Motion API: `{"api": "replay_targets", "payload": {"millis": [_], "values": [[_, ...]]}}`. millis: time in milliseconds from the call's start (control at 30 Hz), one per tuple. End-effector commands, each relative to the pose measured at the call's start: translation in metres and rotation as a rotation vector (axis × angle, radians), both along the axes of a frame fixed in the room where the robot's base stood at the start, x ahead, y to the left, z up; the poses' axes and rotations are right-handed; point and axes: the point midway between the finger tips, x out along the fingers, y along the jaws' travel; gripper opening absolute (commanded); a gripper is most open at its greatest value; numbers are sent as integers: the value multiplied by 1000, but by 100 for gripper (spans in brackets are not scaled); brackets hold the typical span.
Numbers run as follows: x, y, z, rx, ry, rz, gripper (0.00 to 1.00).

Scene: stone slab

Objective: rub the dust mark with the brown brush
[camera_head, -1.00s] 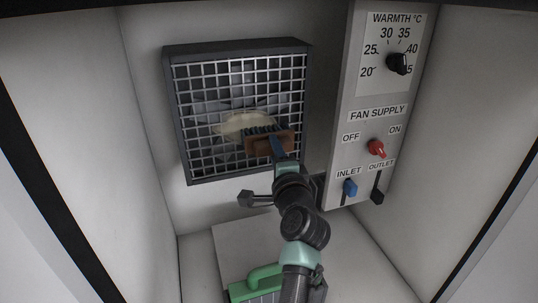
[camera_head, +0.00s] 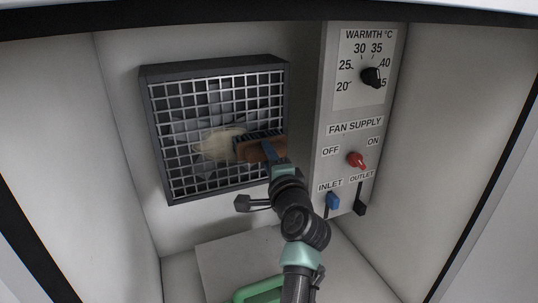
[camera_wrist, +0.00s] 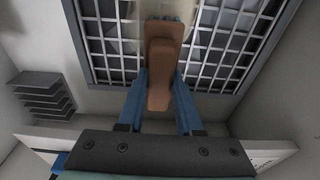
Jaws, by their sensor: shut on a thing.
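The dust mark (camera_head: 217,146) is a pale beige patch on the wire grille of the square dark-framed fan unit (camera_head: 165,187). My gripper (camera_head: 267,153) has blue fingers and is shut on the brown brush (camera_head: 259,151). The brush lies in front of the grille's right part, its dark bristles at the right edge of the mark. I cannot tell whether the bristles touch the grille. In the wrist view the brush (camera_wrist: 158,75) stands between the two blue fingers of my gripper (camera_wrist: 160,88), and its head hides part of the grille behind it.
Right of the fan unit is a control panel (camera_head: 336,112) with a black warmth knob (camera_head: 371,77), a red fan supply knob (camera_head: 356,160), a blue inlet lever (camera_head: 332,201) and a black outlet lever (camera_head: 360,207). A green-handled thing (camera_head: 260,291) sits low at the front. White side walls close in the space.

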Motion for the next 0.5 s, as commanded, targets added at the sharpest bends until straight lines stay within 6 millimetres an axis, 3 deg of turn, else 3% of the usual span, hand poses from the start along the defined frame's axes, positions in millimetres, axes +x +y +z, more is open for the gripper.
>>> {"api": "replay_targets", "payload": {"millis": [300,500], "values": [[-9,28,3,-1,1,5,0],[-12,36,1,-1,-1,4,0]]}}
